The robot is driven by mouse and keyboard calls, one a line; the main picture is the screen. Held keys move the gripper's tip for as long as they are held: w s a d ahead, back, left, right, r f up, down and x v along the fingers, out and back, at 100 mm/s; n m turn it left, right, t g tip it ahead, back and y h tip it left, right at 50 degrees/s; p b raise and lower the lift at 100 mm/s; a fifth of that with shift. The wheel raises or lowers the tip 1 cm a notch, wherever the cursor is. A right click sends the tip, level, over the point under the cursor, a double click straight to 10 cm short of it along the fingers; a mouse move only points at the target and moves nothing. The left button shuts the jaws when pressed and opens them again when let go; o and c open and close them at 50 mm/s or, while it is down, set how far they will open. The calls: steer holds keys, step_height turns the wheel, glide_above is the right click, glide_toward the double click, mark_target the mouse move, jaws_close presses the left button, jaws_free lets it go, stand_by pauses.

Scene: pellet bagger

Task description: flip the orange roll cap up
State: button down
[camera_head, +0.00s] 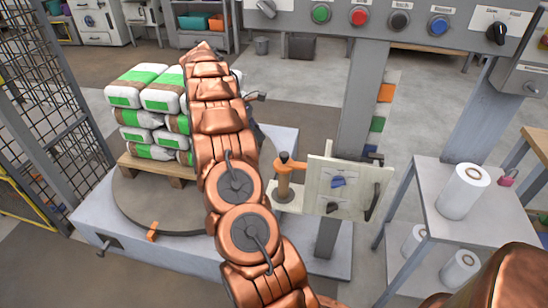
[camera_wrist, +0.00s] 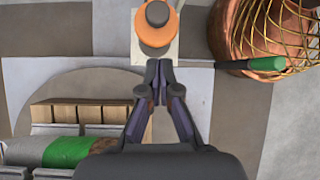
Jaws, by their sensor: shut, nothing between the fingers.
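The orange roll cap (camera_head: 292,164) sits at the top of a short tan post beside a pale panel in the head view. It has a dark knob on top. In the wrist view the orange cap (camera_wrist: 156,36) shows from above as a round disc with a grey knob, at the top of the picture. My gripper (camera_wrist: 158,64) is shut and empty. Its fingertips appear just below the cap in that view, with a small gap in the picture; their height difference is unclear. In the head view my arm hides most of the gripper.
White and green bags (camera_head: 140,85) are stacked on a pallet at left. A shelf (camera_head: 440,190) with white rolls is at right. A green-tipped handle (camera_wrist: 267,64) lies right of my fingers.

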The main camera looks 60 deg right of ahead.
mark_target(280, 163)
steer(key=b+x, duration=0.1)
steer(key=x, duration=0.9)
stand_by(0.3)
